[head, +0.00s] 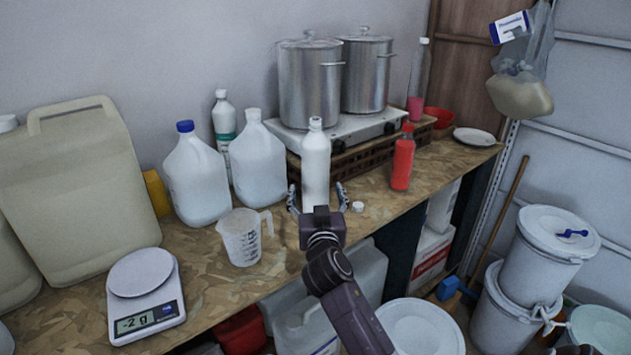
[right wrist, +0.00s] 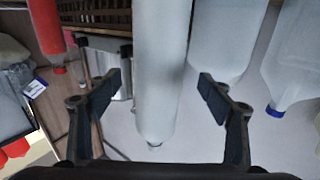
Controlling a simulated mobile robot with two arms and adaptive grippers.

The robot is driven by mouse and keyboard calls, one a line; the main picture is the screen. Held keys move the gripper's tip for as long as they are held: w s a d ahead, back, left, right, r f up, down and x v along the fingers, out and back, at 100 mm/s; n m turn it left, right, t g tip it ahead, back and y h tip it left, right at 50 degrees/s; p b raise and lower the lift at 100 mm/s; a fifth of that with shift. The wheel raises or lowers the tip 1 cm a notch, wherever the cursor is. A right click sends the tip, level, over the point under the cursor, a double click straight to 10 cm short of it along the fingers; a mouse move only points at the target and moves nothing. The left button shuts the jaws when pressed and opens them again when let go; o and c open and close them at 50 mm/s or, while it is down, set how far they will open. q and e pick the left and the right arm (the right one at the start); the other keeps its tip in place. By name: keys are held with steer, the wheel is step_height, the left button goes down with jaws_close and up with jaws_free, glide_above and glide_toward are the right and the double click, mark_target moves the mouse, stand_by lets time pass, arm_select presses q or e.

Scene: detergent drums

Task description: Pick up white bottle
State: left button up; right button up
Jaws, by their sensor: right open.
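The plain white bottle (head: 316,165) stands upright near the front edge of the wooden worktop, in front of the stove. My right gripper (head: 318,197) is open, with one finger on each side of the bottle's lower part. In the right wrist view the white bottle (right wrist: 162,70) appears upside down between the two spread fingers (right wrist: 161,90). Gaps show on both sides, so the fingers look apart from it. My left gripper is not in view.
Left of the bottle are a measuring jug (head: 240,238) and a jug (head: 258,163). A stove (head: 345,132) with two steel pots stands behind. A scale (head: 146,300) sits at front left.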

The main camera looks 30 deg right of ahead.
mark_target(317, 188)
steer(key=p+x, duration=0.1)
steer(key=x, duration=0.3)
steer(key=shift+d+r, duration=0.1)
steer(key=shift+r, duration=0.05)
steer(key=shift+w+d, duration=0.15)
steer(key=shift+w, duration=0.05)
steer(key=c, duration=1.2)
jaws_close()
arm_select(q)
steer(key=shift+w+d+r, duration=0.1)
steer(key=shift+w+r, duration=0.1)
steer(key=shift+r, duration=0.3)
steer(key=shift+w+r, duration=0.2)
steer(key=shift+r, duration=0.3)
arm_select(e)
steer(key=shift+w+r, duration=0.1)
steer(key=shift+w, duration=0.05)
